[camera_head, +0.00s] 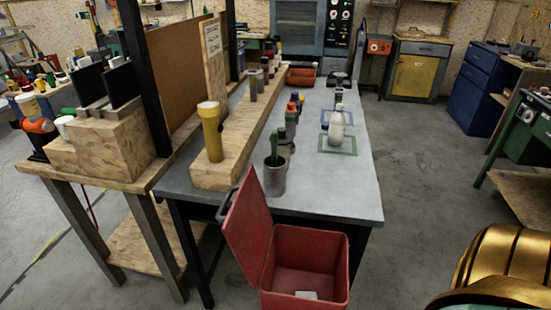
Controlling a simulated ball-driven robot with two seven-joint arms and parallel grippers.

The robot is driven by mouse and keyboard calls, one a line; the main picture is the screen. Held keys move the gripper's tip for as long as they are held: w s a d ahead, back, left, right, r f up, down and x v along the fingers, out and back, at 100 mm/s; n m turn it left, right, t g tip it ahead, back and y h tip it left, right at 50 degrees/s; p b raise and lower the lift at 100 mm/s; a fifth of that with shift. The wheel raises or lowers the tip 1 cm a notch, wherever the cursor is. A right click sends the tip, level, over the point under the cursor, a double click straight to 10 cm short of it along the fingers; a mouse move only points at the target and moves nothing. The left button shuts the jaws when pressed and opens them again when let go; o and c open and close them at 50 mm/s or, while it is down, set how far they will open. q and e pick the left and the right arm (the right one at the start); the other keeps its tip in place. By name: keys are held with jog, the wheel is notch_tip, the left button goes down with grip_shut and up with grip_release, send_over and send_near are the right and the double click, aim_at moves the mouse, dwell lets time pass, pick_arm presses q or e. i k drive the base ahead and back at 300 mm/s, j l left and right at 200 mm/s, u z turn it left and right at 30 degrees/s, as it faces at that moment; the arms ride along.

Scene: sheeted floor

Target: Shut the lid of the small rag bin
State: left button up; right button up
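The small red rag bin (313,236) stands at the bottom centre, in front of the near end of the grey table. Its lid (247,228) is open, tilted up on the left side, with a dark handle at its top left edge. The bin's inside is visible, with a small white piece at the bottom. The lower part of the bin is cut off by the picture's edge. Neither of my grippers shows. A gold part at the bottom right appears to be my own right arm, apart from the bin.
The grey table (340,190) behind the bin holds a metal cup (275,180), a white bottle (336,127) and several other bottles. A wooden bench (120,180) stands at the left. Floor right of the bin is clear.

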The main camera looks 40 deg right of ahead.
aim_at(247, 227)
jog(key=i+j+z, duration=0.1)
jog(key=z, duration=0.4)
jog(key=i+j+z, duration=0.3)
jog(key=z, duration=0.15)
jog(key=i+j+z, duration=0.15)
jog(key=z, duration=0.35)
jog(key=i+j+z, duration=0.1)
jog(key=j+z, duration=0.65)
jog(key=z, duration=0.2)
jog(key=j+z, duration=0.45)
jog(key=k, duration=0.55)
jog(key=k+l+u, duration=0.15)
jog(key=j, duration=0.05)
